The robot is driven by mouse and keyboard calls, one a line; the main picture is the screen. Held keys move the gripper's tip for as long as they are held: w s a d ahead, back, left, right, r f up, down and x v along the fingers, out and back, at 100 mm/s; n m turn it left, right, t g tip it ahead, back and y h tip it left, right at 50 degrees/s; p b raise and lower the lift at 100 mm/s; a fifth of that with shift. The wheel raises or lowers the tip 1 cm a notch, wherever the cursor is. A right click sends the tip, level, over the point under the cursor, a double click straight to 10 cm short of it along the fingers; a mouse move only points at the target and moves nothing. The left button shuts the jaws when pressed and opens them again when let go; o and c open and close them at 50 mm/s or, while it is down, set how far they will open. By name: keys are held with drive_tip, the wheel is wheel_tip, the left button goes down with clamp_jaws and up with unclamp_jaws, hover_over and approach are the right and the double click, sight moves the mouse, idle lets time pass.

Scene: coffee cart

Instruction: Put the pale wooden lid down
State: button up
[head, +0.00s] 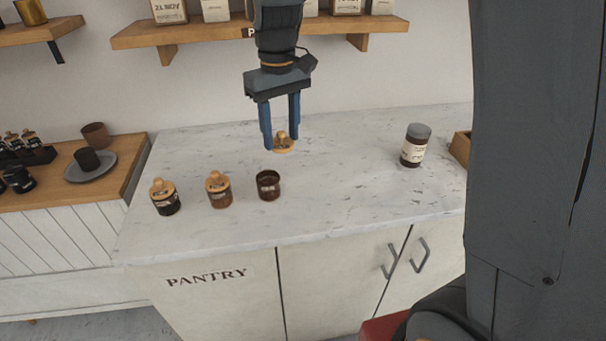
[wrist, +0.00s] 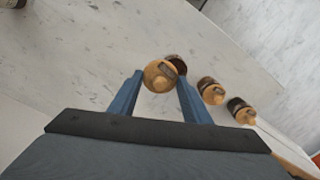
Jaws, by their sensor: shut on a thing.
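My gripper (head: 281,142) points down over the marble counter and is shut on the pale wooden lid (head: 284,146), a round disc with a knob. The lid also shows between the fingers in the wrist view (wrist: 160,78). It is behind the open dark jar (head: 268,187) in the head view; I cannot tell its exact height above the counter. In the wrist view the lid partly hides this jar (wrist: 177,62).
Two jars with wooden lids, one brown (head: 219,191) and one dark (head: 165,199), stand left of the open jar. A taller labelled jar (head: 413,147) stands at the right near a wooden box (head: 461,148). The counter (head: 340,185) between is clear. A shelf (head: 215,33) hangs behind.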

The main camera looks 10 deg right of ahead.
drive_tip(key=s+d+f+m+b, duration=0.1)
drive_tip(key=d+f, duration=0.1)
drive_tip(key=d, duration=0.3)
drive_tip(key=s+d+f+m+b, duration=0.1)
drive_tip(key=d+f+m, duration=0.15)
drive_tip(key=d, duration=0.35)
drive_tip(key=p, duration=0.2)
hover_over(327, 190)
drive_tip(key=shift+n, duration=0.35)
wheel_tip(327, 190, down, 5)
drive_tip(key=shift+f, duration=0.2)
drive_tip(key=shift+w+f, duration=0.1)
drive_tip(key=shift+f, duration=2.3)
drive_tip(key=shift+f, duration=0.15)
drive_tip(key=o, duration=1)
wheel_tip(327, 190, up, 12)
drive_tip(key=b, duration=0.2)
drive_tip(key=shift+m+t, duration=0.6)
drive_tip(key=shift+m, duration=0.3)
drive_tip(key=s+f, duration=0.2)
drive_tip(key=s, duration=0.2)
drive_tip(key=s+f, duration=0.3)
drive_tip(key=s, duration=0.2)
drive_tip(key=s+f, duration=0.3)
drive_tip(key=s, duration=0.2)
drive_tip(key=shift+a, duration=0.25)
